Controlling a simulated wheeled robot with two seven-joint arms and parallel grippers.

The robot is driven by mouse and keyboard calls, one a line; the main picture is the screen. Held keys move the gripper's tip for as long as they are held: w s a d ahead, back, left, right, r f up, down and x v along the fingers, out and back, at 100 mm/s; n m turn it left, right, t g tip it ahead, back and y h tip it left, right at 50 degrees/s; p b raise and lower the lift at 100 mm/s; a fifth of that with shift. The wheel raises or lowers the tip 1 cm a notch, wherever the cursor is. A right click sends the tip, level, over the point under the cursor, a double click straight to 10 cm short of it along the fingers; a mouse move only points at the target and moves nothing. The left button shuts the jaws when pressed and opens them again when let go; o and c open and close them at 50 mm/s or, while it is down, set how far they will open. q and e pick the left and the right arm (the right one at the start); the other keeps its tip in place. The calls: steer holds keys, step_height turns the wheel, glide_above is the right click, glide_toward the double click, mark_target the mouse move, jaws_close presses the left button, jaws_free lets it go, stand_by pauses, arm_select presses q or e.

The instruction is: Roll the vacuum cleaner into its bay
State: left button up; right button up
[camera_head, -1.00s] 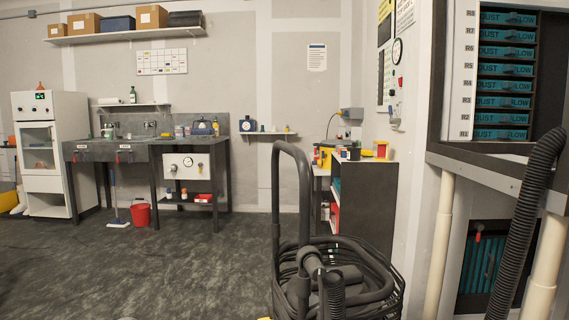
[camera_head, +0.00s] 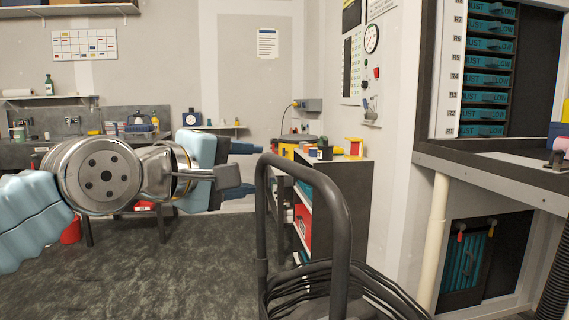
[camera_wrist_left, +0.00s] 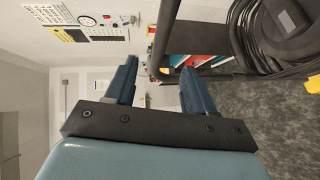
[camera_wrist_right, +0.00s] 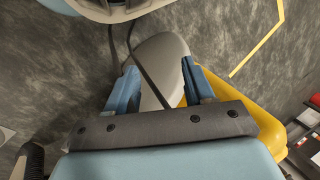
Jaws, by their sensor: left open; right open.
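The vacuum cleaner shows in the head view as a tall black hoop handle (camera_head: 345,215) with coiled black hose or cable (camera_head: 345,290) below; its lower body is cut off. My left gripper (camera_head: 245,170) is open, at the left of the handle near its upper part. In the left wrist view the handle bar (camera_wrist_left: 167,35) lies by the spread fingertips (camera_wrist_left: 160,65); I cannot tell whether it is between them. My right gripper (camera_wrist_right: 157,75) is open, pointing at the floor, above a grey and yellow shape I cannot identify for certain. The bay cannot be told for certain.
A dark shelf cabinet (camera_head: 345,195) stands behind the handle. At right is a bench with teal drawers (camera_head: 485,80) and a white leg (camera_head: 435,240). The dark floor (camera_head: 190,275) is clear at lower left. A yellow floor line (camera_wrist_right: 258,45) shows in the right wrist view.

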mark_target(287, 169)
arm_select(q)
steer(key=p+x, duration=0.2)
steer(key=x, duration=1.1)
steer(key=shift+w+f, duration=0.1)
jaws_close()
